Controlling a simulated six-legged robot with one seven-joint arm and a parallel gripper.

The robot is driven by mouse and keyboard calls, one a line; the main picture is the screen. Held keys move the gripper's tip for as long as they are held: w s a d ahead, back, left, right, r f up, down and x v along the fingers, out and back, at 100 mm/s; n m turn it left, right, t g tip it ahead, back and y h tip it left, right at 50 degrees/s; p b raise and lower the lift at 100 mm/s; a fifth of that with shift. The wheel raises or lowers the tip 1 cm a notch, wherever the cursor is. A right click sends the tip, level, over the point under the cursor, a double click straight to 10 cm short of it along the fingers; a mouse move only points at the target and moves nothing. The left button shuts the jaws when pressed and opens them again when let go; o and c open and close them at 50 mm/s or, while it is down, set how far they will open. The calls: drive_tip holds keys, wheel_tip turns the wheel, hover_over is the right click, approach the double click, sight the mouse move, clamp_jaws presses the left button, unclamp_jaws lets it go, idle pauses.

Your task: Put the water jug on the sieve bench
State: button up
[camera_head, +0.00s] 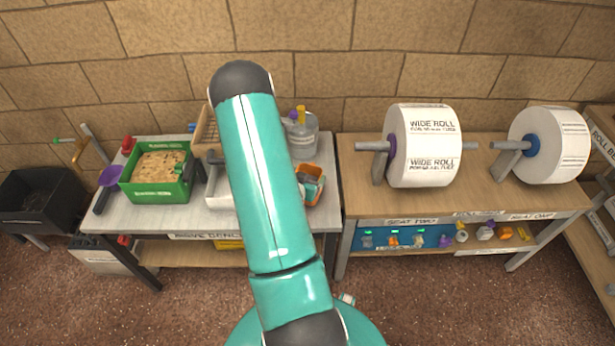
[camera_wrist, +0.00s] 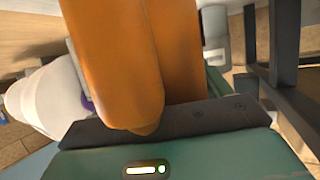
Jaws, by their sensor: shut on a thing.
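The sieve bench (camera_head: 115,215) is the grey-topped table at the left in the head view, with a sign on its front edge. A clear, jug-like container (camera_head: 305,138) stands at its back right, with yellow and purple pieces at its top. I cannot tell whether it is the water jug. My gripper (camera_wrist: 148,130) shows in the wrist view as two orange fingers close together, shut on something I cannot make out. In the head view my arm hides the gripper and part of the bench.
The wooden bench (camera_head: 365,205) at the right carries two large paper rolls (camera_head: 425,145) (camera_head: 552,145). Floor shows in front of the benches. Dark frame bars (camera_wrist: 285,50) are close in the wrist view.

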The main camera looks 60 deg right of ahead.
drive_tip(key=shift+f, duration=0.15)
drive_tip(key=o, duration=1.4)
drive_tip(key=shift+o, duration=0.2)
drive_tip(key=shift+r, duration=0.25)
drive_tip(key=v, duration=1.2)
drive_tip(key=shift+a+f, duration=0.1)
drive_tip(key=shift+f, duration=0.05)
